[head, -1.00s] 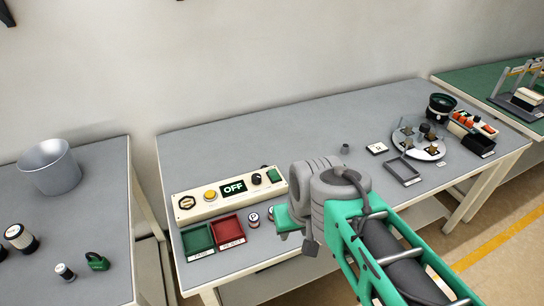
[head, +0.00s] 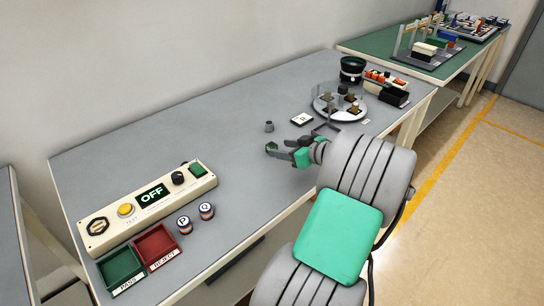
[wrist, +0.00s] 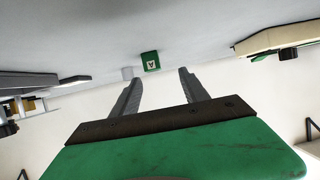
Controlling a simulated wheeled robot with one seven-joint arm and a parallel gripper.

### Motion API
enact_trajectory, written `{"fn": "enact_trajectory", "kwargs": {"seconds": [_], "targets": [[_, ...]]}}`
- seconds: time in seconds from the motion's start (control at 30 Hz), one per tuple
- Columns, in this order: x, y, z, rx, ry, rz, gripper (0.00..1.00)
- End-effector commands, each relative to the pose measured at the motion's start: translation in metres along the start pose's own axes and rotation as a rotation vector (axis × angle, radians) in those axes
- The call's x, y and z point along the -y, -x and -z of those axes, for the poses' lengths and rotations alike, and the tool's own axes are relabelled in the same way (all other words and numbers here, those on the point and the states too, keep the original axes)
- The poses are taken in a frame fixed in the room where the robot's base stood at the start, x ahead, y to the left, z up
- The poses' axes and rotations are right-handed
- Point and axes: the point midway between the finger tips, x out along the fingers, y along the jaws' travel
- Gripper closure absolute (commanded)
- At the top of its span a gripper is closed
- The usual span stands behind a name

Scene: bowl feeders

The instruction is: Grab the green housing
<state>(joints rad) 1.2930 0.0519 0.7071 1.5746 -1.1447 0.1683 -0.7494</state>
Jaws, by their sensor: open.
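The green housing (wrist: 150,61) is a small green block with a pale marked label. In the wrist view it lies just beyond the fingertips, in line with the gap between them and not in it. It also shows as a small green spot (head: 271,147) at the fingertips in the head view, partly covered by the fingers. My gripper (wrist: 160,75) is open and empty. In the head view my gripper (head: 277,149) is low over the middle of the grey table, pointing left. Whether a finger touches the housing cannot be told.
A small grey cylinder (head: 269,126) stands close behind the housing. A control box reading OFF (head: 100,226), green tray (head: 121,268) and red tray (head: 157,246) are at left.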

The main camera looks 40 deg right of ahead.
Motion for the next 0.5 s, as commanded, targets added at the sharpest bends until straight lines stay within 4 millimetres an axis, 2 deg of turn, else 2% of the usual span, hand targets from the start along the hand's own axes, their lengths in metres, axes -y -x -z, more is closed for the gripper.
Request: {"fn": "enact_trajectory", "kwargs": {"seconds": [0.03, 0.13, 0.5], "targets": [[-0.007, 0.002, -0.004, -0.018, 0.0, -0.011, 0.47], [-0.009, -0.007, -0.002, -0.026, 0.004, -0.013, 0.47], [-0.013, -0.066, -0.001, -0.022, 0.003, -0.013, 0.47]]}}
